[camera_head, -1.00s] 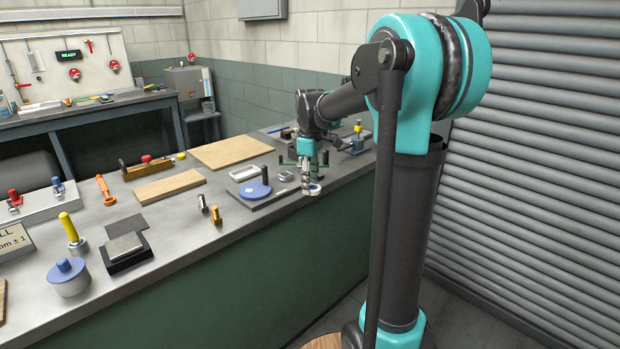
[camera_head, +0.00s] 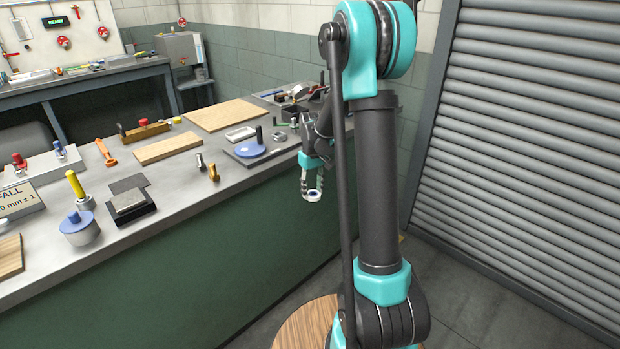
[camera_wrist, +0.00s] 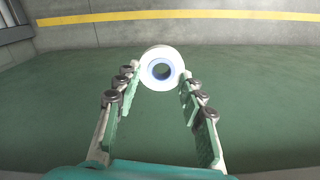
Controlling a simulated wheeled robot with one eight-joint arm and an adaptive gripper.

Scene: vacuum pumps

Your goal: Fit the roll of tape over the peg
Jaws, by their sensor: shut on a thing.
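My gripper (camera_head: 312,188) is shut on the roll of tape (camera_head: 314,196), a white ring with a blue core. In the wrist view, the roll (camera_wrist: 161,69) sits between my fingertips (camera_wrist: 160,80), its hole facing the camera. In the head view, the roll hangs in front of the bench's front edge, clear of the bench top. A dark upright peg (camera_head: 259,135) stands on the bench by a blue disc (camera_head: 250,150), on a dark plate (camera_head: 237,159). My gripper is to the right of the peg and nearer the camera. The peg is not in the wrist view.
The bench (camera_head: 190,196) holds a white tray (camera_head: 240,134), wooden boards (camera_head: 168,148), small metal and brass pieces (camera_head: 213,172) and a black block (camera_head: 130,208). The space before its front edge is open. A shuttered wall (camera_head: 530,150) stands at the right.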

